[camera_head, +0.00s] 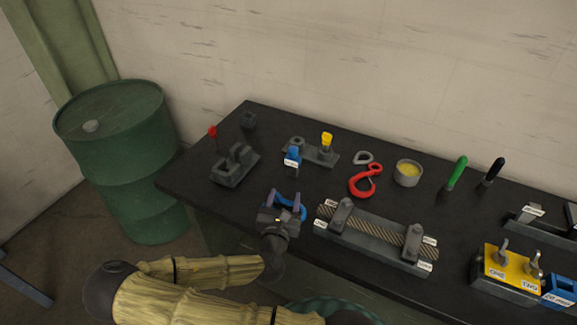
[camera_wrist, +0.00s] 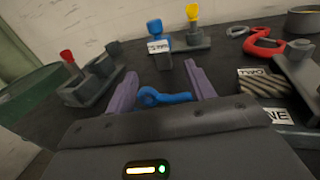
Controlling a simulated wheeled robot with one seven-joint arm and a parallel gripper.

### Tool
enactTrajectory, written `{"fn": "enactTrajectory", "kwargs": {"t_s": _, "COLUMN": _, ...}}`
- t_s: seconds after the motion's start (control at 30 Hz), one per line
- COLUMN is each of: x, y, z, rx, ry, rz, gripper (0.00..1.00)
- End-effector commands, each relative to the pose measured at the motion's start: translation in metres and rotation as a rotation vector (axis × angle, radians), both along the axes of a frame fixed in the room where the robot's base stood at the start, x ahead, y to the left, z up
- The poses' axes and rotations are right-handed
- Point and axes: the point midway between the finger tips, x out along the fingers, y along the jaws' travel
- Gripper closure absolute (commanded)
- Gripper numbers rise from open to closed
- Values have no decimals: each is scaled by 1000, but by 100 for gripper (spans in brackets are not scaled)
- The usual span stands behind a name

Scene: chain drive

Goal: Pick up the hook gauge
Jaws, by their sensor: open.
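A blue curved piece with a ring at one end, which I take to be the hook gauge (camera_wrist: 175,98), lies on the dark table. In the wrist view it sits between the two purple fingers of my gripper (camera_wrist: 160,70), with gaps showing on both sides. My gripper is open and not closed on it. In the head view my gripper (camera_head: 285,203) is over the table's front edge, and part of the blue piece (camera_head: 303,212) shows at the fingers. The gripper body hides its near side.
A red hook (camera_head: 366,182) lies to the right, near a tin of yellow stuff (camera_head: 408,173). A rope clamp block (camera_head: 372,237) is close to my gripper's right. A grey fixture with a red-knobbed lever (camera_head: 236,166) stands left. A blue-topped labelled piece (camera_head: 292,158) stands behind.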

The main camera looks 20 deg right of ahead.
Motion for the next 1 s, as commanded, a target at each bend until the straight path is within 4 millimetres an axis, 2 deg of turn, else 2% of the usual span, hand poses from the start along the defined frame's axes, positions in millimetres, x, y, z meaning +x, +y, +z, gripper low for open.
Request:
{"fn": "enactTrajectory", "kwargs": {"t_s": 0.1, "x": 2, "y": 4, "z": 1, "rx": -47, "ry": -1, "rz": 24, "gripper": 46}}
{"fn": "enactTrajectory", "kwargs": {"t_s": 0.47, "x": 6, "y": 0, "z": 1, "rx": -42, "ry": -1, "rz": 19, "gripper": 46}}
{"fn": "enactTrajectory", "kwargs": {"t_s": 0.57, "x": 16, "y": -7, "z": 0, "rx": -40, "ry": -2, "rz": 16, "gripper": 46}}
{"fn": "enactTrajectory", "kwargs": {"t_s": 1.0, "x": 80, "y": -50, "z": 5, "rx": -39, "ry": -1, "rz": 18, "gripper": 46}}
